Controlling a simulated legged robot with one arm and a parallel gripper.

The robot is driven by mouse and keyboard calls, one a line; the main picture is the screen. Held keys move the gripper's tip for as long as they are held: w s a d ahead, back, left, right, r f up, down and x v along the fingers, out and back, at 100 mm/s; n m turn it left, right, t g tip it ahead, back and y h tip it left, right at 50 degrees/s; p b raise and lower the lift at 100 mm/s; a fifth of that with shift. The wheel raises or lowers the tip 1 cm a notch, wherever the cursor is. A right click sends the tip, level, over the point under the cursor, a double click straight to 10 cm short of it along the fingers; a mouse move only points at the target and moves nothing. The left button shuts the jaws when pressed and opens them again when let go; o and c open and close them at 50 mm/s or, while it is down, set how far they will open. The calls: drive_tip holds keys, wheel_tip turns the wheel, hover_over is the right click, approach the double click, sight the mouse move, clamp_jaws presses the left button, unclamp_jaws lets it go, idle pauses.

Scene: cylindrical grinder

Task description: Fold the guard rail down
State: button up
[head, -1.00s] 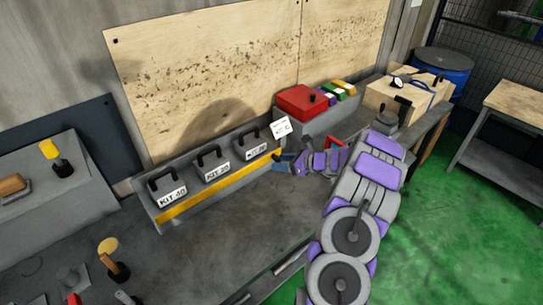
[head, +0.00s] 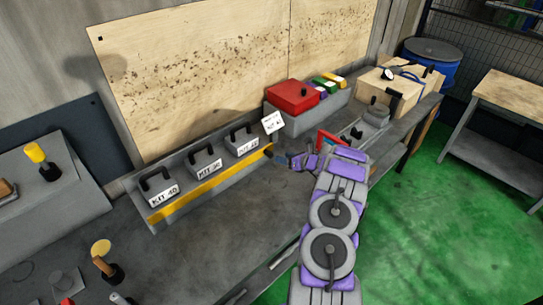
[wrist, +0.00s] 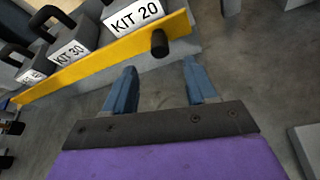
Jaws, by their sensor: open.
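The guard rail (head: 212,183) is a yellow bar along the front of the grey rack of kit boxes, and it stands upright in front of them. It also shows in the wrist view (wrist: 100,64), with a black knob (wrist: 159,42) sticking out near its right end. My gripper (wrist: 156,78) is open and empty, its two blue fingers pointing toward the knob. The knob shows just beyond the gap between the fingertips, apart from them. In the head view my gripper (head: 279,157) is at the rail's right end; its fingers are small there.
Several kit boxes with black handles, one of them labelled KIT 20 (wrist: 135,17), stand behind the rail. A white sign (head: 272,122) and a red box (head: 293,95) are at the right. The grey bench top (head: 215,235) before the rail is clear.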

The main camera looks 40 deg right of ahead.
sight(272, 155)
drive_tip(key=x, duration=0.8)
drive_tip(key=shift+w+f, duration=0.1)
drive_tip(key=shift+w, duration=0.25)
drive_tip(key=shift+c, duration=0.2)
drive_tip(key=c, duration=0.9)
